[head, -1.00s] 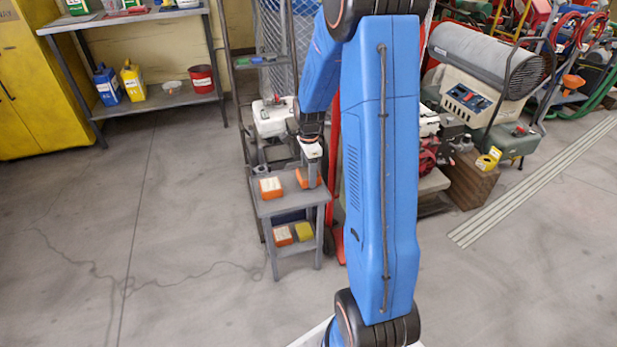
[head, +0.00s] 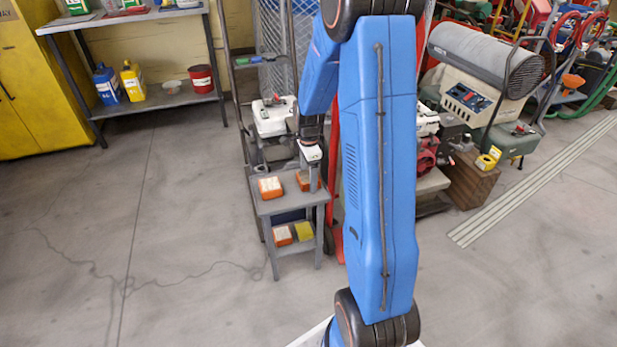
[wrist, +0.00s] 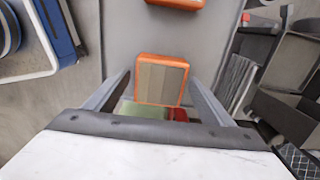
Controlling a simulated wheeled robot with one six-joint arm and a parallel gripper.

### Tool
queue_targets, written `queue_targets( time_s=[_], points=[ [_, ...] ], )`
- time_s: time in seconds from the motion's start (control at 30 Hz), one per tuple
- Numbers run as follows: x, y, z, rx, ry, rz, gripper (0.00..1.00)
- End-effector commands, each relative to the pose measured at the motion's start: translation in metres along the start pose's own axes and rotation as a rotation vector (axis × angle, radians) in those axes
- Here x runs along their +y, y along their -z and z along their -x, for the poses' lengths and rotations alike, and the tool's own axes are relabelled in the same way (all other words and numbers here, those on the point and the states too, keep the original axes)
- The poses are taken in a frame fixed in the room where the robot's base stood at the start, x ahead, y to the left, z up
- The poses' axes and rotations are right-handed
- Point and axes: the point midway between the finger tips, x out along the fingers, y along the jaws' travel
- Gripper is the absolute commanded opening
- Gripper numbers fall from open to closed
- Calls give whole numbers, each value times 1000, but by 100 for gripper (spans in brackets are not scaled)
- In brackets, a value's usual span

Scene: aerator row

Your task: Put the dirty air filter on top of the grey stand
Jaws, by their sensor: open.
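The dirty air filter (head: 306,181), with an orange frame and brownish pleats, lies on the top of the grey stand (head: 282,205), at its right back. In the wrist view the filter (wrist: 162,80) lies flat on the grey top (wrist: 165,35), pleats up, between and beyond my finger tips. My gripper (head: 313,172) is above it, fingers spread apart; the wrist view shows both fingers (wrist: 160,84) with nothing gripped. A cleaner, white-faced orange filter (head: 270,187) lies to the left on the same top, apart from it.
On the stand's lower shelf are an orange-and-white filter (head: 282,235) and a yellow item (head: 303,231). A white machine (head: 274,117) is close behind the stand, and a red upright (head: 336,190) is to its right. Floor at left is clear.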

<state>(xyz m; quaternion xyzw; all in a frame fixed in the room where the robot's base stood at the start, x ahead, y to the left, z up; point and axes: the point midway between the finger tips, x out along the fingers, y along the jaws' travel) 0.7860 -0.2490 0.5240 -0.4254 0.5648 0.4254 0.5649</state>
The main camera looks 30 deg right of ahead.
Motion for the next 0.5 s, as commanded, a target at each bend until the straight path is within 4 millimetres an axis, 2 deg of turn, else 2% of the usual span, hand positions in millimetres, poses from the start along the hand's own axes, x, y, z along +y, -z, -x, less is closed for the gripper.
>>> queue_targets(
  time_s=[0.5],
  points=[
    [-1, 0, 90, 0, 4, 0, 76]
  ],
)
